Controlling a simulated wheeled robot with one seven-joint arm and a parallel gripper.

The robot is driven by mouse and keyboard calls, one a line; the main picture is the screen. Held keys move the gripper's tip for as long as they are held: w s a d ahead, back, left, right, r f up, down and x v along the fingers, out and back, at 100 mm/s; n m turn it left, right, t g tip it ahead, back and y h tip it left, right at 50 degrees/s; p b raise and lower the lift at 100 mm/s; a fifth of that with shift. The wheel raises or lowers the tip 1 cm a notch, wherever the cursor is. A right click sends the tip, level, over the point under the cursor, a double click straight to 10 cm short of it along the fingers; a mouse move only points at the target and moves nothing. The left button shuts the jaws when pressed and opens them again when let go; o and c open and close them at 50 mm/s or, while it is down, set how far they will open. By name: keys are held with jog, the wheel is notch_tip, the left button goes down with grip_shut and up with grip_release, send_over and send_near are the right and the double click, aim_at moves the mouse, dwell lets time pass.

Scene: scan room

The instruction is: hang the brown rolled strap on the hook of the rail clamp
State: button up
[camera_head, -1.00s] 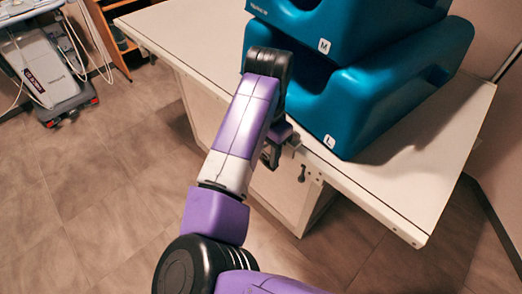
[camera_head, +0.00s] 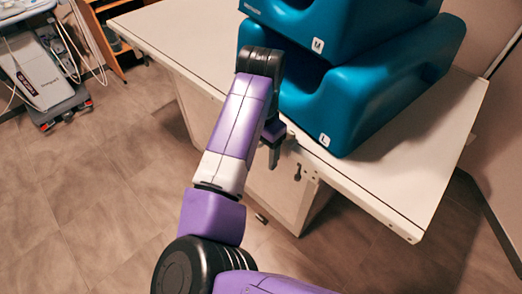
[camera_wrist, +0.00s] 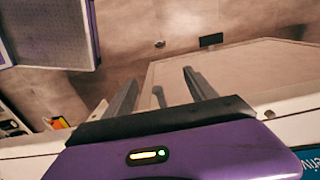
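My gripper (camera_head: 274,158) points down at the near edge of the table, below the teal blocks. In the wrist view its two grey fingers (camera_wrist: 160,76) stand apart, with no strap between them. A small grey peg-like part (camera_wrist: 158,96) shows between them; I cannot tell whether it belongs to the rail clamp. A dark knob-like fitting (camera_head: 298,172) hangs below the table edge, right of my gripper; it may be part of the clamp. No brown rolled strap is clearly visible. A small dark item (camera_head: 262,218) lies low beside my arm, too small to identify.
Two stacked teal blocks (camera_head: 360,95) stand on the white table (camera_head: 410,185), close to my gripper. A wheeled machine (camera_head: 42,80) and a wooden shelf (camera_head: 108,35) stand at the back left. The floor (camera_head: 95,190) on the left is clear.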

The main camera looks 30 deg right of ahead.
notch_tip(320, 180, up, 8)
jog(key=shift+f+p, duration=0.1)
jog(key=shift+p, duration=0.25)
